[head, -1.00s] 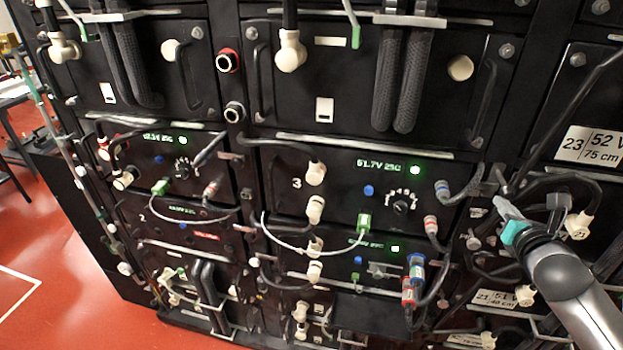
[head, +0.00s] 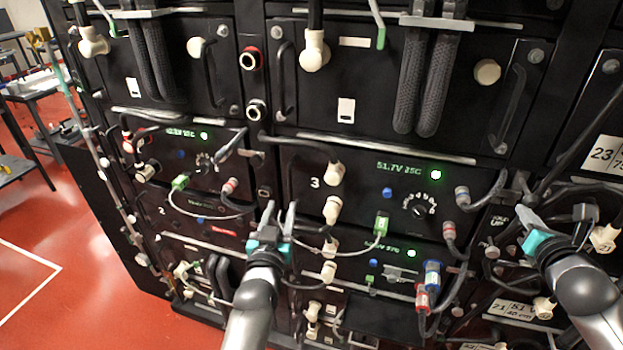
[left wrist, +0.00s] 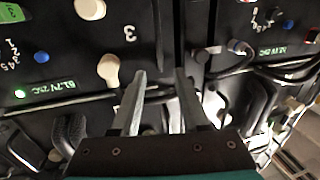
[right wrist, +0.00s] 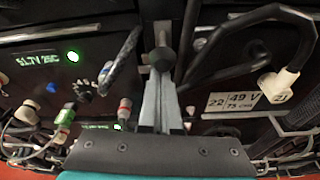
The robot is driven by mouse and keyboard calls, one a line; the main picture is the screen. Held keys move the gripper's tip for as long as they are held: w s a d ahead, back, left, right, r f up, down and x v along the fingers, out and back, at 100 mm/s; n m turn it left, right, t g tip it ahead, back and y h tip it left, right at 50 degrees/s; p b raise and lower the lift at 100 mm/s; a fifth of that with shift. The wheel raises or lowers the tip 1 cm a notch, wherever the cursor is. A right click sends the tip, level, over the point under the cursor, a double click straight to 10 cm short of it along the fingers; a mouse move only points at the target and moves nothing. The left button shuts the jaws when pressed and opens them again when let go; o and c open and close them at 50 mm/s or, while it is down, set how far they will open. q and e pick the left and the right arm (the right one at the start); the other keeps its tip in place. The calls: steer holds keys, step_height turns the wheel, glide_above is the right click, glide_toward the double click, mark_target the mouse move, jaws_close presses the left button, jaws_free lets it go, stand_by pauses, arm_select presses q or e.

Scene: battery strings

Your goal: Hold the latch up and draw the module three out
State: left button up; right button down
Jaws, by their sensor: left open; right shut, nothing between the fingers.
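Module three (head: 350,200) is a black panel marked 3 with a lit 51.7V 25C display, a green light and a dial; it sits in the rack. My left gripper (head: 279,213) is open and empty, in front of the lower left edge of module three. My right gripper (head: 523,213) is shut and empty, to the right of module three. A dark round-ended lever (right wrist: 163,58), probably the latch, stands at its fingertips in the right wrist view; I cannot tell whether they touch.
Cream plugs (head: 332,210), a green plug (head: 381,224) with a pale cable, and a grey plug (head: 463,196) with a dark cable crowd the front. Red and blue plugs (head: 432,275) hang below. Open red floor (head: 90,270) lies at left.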

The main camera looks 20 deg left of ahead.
mark_target(289, 181)
arm_select(q)
steer(key=shift+w+a, duration=0.4)
steer(key=shift+w, duration=1.55)
steer(key=shift+w+a, duration=0.35)
steer(key=shift+w, duration=1.65)
steer(key=shift+w+a, duration=0.4)
steer(key=shift+w, duration=1.55)
jaws_close()
